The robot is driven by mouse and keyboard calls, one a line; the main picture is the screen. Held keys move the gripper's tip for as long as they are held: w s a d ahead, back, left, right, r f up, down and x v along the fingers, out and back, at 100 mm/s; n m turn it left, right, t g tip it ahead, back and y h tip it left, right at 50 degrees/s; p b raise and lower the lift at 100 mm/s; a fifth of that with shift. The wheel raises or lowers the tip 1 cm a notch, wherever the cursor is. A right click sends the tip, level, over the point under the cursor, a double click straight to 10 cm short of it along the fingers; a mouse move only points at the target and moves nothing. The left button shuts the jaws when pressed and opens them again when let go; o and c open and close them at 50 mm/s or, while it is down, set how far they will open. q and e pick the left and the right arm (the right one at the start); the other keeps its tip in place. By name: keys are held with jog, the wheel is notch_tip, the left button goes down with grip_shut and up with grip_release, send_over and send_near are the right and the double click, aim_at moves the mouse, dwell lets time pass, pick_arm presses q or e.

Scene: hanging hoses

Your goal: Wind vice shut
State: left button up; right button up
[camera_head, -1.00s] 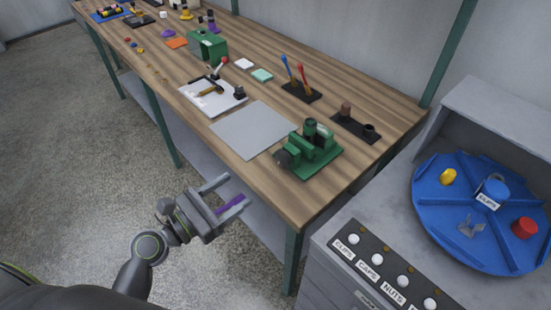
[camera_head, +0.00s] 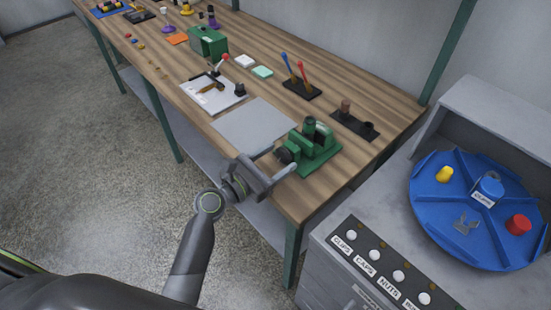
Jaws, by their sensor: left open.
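The green vice (camera_head: 318,150) sits on a green base at the near right part of the wooden bench. A dark round part (camera_head: 284,155) sticks out of its front left side. My left gripper (camera_head: 281,162) is open, at the bench's front edge, with its fingers pointing at this dark part. The fingers look very close to it; I cannot tell whether they touch it. The vice jaws' gap is too small to judge here. My right gripper is not in view.
A grey mat (camera_head: 252,124) lies left of the vice, and a black holder (camera_head: 355,125) stands behind it. A stand with red and blue handled tools (camera_head: 302,90) is further back. A blue divided turntable (camera_head: 470,245) and a labelled button panel (camera_head: 375,260) are at right.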

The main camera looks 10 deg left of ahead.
pick_arm(q)
jog(key=shift+c, duration=0.3)
jog(key=c, duration=0.9)
jog(key=shift+m, duration=0.3)
